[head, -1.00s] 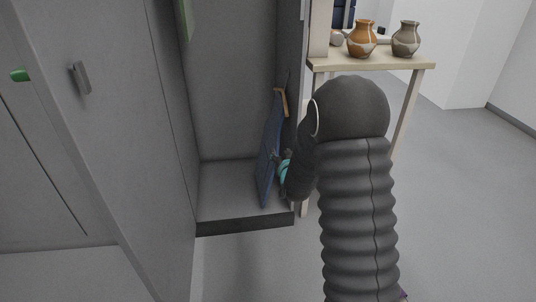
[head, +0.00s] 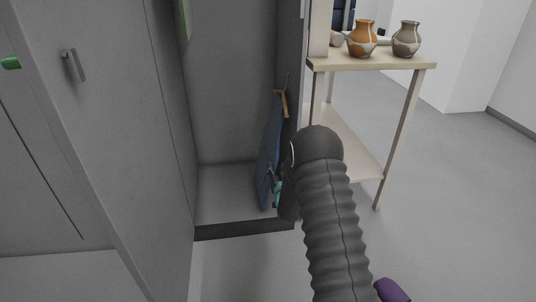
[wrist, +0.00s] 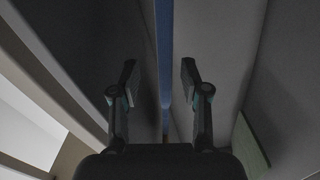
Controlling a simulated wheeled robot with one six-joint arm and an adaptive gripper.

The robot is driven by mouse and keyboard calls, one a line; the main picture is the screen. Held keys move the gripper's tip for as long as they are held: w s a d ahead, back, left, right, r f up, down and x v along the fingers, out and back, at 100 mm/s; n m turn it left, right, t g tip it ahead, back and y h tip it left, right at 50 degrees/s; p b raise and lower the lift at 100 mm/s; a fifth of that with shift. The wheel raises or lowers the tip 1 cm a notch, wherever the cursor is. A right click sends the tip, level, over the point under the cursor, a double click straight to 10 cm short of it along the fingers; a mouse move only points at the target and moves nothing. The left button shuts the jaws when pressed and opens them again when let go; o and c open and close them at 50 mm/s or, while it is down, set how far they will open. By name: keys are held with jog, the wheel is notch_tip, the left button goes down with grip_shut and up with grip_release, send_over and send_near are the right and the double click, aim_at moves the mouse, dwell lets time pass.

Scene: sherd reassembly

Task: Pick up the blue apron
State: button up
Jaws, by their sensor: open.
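The blue apron (head: 268,150) hangs at the right side of the open grey locker, with a tan piece (head: 281,102) at its top. In the wrist view, the apron (wrist: 166,50) shows nearly edge-on as a narrow blue strip running between my fingers. My gripper (wrist: 159,68) is open, with one finger on each side of the strip. Neither finger clearly touches it. In the head view, my gripper (head: 274,180) is at the lower part of the apron, partly hidden by my arm.
The locker's right wall (head: 290,60) stands close beside the apron. The locker door (head: 100,130) is swung open at left. A shelf table (head: 372,64) at right holds an orange-brown vase (head: 362,40) and a grey vase (head: 406,40). The locker floor (head: 228,190) has free room left of the apron.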

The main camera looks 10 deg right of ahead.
aim_at(272, 156)
jog(key=shift+w+a+b, duration=0.15)
jog(key=shift+w, duration=1.75)
jog(key=shift+w+a+b, duration=0.1)
jog(key=shift+w+b, duration=0.05)
jog(key=shift+w, duration=1.7)
grip_shut()
